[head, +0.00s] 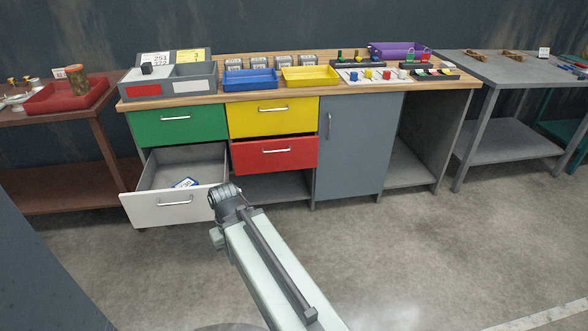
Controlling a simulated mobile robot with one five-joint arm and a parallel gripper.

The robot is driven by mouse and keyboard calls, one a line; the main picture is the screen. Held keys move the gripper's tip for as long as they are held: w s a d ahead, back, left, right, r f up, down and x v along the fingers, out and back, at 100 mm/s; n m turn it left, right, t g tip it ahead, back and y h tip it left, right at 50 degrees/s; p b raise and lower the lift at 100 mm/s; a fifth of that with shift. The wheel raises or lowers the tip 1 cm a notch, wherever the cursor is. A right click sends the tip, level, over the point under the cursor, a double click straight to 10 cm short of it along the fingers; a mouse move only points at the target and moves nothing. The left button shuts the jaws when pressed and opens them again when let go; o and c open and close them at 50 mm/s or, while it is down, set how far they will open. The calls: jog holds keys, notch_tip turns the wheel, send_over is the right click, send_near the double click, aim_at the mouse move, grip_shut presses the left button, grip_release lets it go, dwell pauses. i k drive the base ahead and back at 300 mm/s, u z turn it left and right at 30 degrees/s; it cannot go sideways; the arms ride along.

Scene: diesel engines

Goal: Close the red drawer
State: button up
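The red drawer (291,161) is in the workbench, right of centre in its drawer block, under the yellow drawer (295,119). It has a pale bar handle (277,151). Its front looks nearly flush with the yellow one; a thin dark line shows above it, and I cannot tell whether it stands slightly out. My gripper (226,200) is at the end of my arm, low and to the left of the red drawer, near the right edge of the open white drawer in the picture. Its fingers are not clear, and I cannot tell if it touches anything.
The white drawer (150,212) is pulled far out, with a small blue and white item (186,183) inside. The green drawer (150,132) looks shut. A grey cupboard door (360,150) is to the right. The floor in front is clear.

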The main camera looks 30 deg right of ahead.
aim_at(272, 137)
jog(key=k, duration=0.55)
jog(key=z, duration=2)
jog(key=i, duration=1.25)
jog(key=u, duration=2.65)
jog(key=i, duration=1)
